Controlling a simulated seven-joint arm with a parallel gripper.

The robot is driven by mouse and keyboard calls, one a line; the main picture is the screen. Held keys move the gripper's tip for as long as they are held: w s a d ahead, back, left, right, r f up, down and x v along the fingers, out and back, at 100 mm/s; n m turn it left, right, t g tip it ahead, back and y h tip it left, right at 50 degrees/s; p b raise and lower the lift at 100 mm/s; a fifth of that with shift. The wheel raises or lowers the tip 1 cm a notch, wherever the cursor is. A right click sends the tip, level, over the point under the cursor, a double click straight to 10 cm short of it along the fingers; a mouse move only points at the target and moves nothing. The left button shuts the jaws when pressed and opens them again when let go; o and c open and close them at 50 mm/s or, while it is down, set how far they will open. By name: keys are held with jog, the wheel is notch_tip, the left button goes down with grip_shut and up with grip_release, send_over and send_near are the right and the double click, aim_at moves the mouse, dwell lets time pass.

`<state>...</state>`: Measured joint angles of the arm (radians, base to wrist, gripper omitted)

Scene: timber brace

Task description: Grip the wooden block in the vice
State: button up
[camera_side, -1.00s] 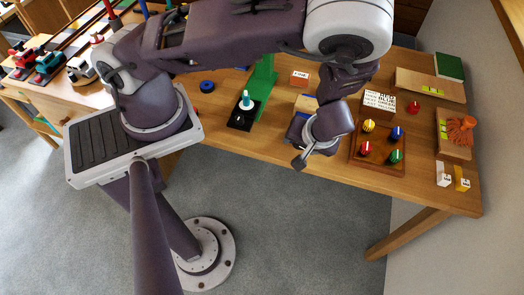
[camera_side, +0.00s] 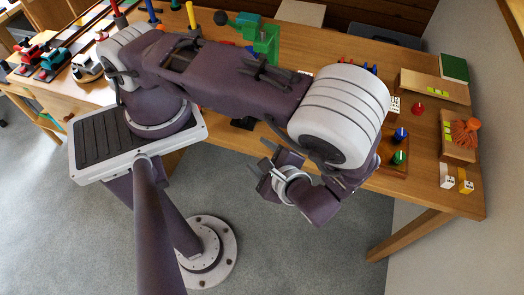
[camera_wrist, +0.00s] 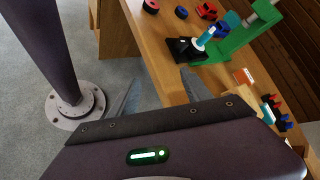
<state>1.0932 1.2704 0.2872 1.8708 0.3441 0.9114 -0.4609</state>
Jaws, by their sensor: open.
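My gripper (camera_side: 264,166) is open and empty, off the table's front edge with the grey floor behind it in the side view. In the wrist view its two grey fingers (camera_wrist: 158,98) stand apart, one against the floor and one against the table edge.
Blue (camera_side: 400,134) and green (camera_side: 399,157) knobs stand right of my arm. A brown brush-like thing (camera_side: 465,130) lies at the right end.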

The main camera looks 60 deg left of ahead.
jog(key=m, duration=0.1)
jog(key=m+t+y, duration=0.1)
jog(key=m, duration=0.2)
jog(key=shift+w+a+t+y, duration=0.3)
jog(key=shift+w+a+y, duration=0.1)
jog(key=w+d+f+m+t, duration=0.3)
jog(key=w+d+m+t, duration=0.3)
jog(key=m+t, duration=0.8)
jog(key=w+a+m+g, duration=0.1)
jog(key=w+a, duration=0.1)
jog(key=w+a+m+g, duration=0.1)
jog(key=w+a, duration=0.1)
jog(key=shift+w+a+h, duration=0.15)
jog(key=shift+w+h, duration=0.1)
jog(key=shift+h, duration=0.05)
